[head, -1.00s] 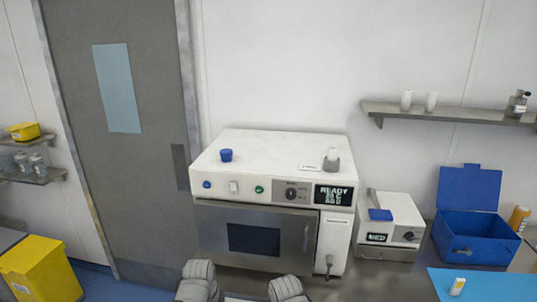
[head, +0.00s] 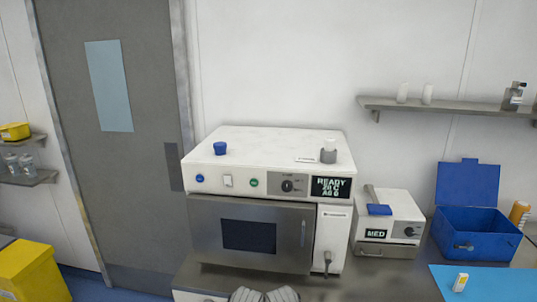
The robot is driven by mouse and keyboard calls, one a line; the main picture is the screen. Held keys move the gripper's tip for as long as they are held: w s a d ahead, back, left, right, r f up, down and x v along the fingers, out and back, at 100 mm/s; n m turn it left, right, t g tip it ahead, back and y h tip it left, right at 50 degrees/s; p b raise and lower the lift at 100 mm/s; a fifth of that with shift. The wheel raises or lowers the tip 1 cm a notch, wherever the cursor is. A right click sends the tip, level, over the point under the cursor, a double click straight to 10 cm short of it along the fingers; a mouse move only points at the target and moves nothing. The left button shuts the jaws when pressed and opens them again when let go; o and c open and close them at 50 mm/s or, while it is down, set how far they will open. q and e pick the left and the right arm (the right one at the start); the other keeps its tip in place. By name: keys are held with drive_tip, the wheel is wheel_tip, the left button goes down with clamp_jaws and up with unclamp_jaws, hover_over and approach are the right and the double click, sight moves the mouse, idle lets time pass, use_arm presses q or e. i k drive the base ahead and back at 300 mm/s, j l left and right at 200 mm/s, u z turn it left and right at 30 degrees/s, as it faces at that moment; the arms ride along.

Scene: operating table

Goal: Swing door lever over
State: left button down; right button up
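The white benchtop steriliser (head: 270,150) stands on the counter in the middle of the head view. Its grey front door (head: 215,255) has a dark window and looks shut. A small grey lever (head: 327,262) hangs down on the white panel right of the door. A slim upright handle shows at the door's right edge. The display on the front reads READY. Two grey rounded parts of mine show close together at the bottom edge, below the door. No gripper fingertips show, and nothing of mine touches the lever.
A small white unit (head: 390,212) with a MED display stands right of the steriliser. Further right are an open blue box (head: 475,232) and a blue mat (head: 500,284) with a small white bottle (head: 460,282). A wall shelf (head: 450,106) hangs above. A yellow bin (head: 30,272) stands at left.

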sight(327, 254)
drive_tip(key=i+j+u, duration=0.2)
drive_tip(key=u, duration=0.2)
drive_tip(key=i+j+u, duration=0.25)
drive_tip(key=u, duration=0.2)
drive_tip(key=i+j+u, duration=0.2)
drive_tip(key=u, duration=0.3)
drive_tip(key=i+j+u, duration=0.2)
drive_tip(key=u, duration=0.3)
drive_tip(key=i+j+u, duration=0.1)
drive_tip(key=i, duration=0.5)
drive_tip(key=i+z, duration=0.2)
drive_tip(key=z, duration=0.2)
drive_tip(key=i+j+z, duration=0.1)
drive_tip(key=z, duration=0.3)
drive_tip(key=i+z, duration=0.15)
drive_tip(key=z, duration=0.35)
drive_tip(key=i+j+z, duration=0.1)
drive_tip(key=z, duration=0.35)
drive_tip(key=i+j+z, duration=0.1)
drive_tip(key=z, duration=0.4)
drive_tip(key=i+j+z, duration=0.1)
drive_tip(key=z, duration=0.4)
drive_tip(key=i+j+z, duration=0.15)
drive_tip(key=z, duration=0.3)
drive_tip(key=i+j+z, duration=0.1)
drive_tip(key=z, duration=0.35)
drive_tip(key=j+z, duration=0.45)
drive_tip(key=i+j+z, duration=0.1)
drive_tip(key=z, duration=0.3)
